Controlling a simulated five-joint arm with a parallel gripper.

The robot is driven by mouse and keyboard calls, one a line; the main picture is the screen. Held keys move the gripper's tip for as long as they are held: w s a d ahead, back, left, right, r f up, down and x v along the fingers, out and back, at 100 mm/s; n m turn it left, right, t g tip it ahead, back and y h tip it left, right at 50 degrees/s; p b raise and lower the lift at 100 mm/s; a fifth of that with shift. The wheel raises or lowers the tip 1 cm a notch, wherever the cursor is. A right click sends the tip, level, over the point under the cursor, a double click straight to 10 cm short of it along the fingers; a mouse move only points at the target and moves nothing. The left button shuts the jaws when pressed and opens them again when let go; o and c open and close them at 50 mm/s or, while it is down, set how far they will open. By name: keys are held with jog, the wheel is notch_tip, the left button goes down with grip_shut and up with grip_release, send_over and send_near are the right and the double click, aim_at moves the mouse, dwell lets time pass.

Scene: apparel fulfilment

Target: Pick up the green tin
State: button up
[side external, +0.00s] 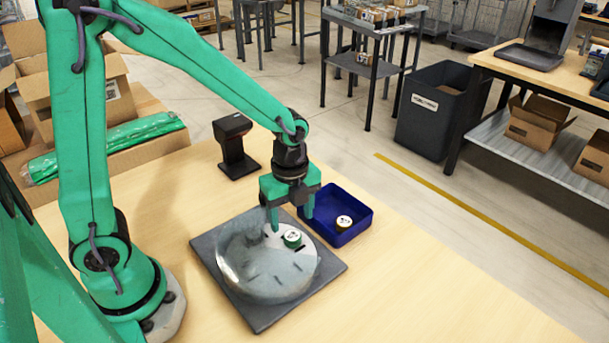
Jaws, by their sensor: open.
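A small round green tin (292,239) with a pale lid lies on a grey round plate (262,285), near its upper right edge. My gripper (290,218) is open and points down just above the tin, its fingers slightly higher than it in the picture. The jaws look empty, and I cannot tell whether a fingertip touches the tin. A second small tin (344,223) with a pale lid and a yellowish side sits inside a blue bin (358,238) to the right.
The round plate rests on a dark square base (328,274). A black scanner stand (236,146) stands behind, to the left. A green wrapped roll (108,148) and open cartons (78,88) lie at the far left. The wooden table (420,285) is clear at the front right.

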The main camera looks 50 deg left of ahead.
aim_at(293, 235)
jog(key=shift+d+f, duration=0.1)
jog(key=shift+f, duration=2.5)
jog(key=c, duration=1.1)
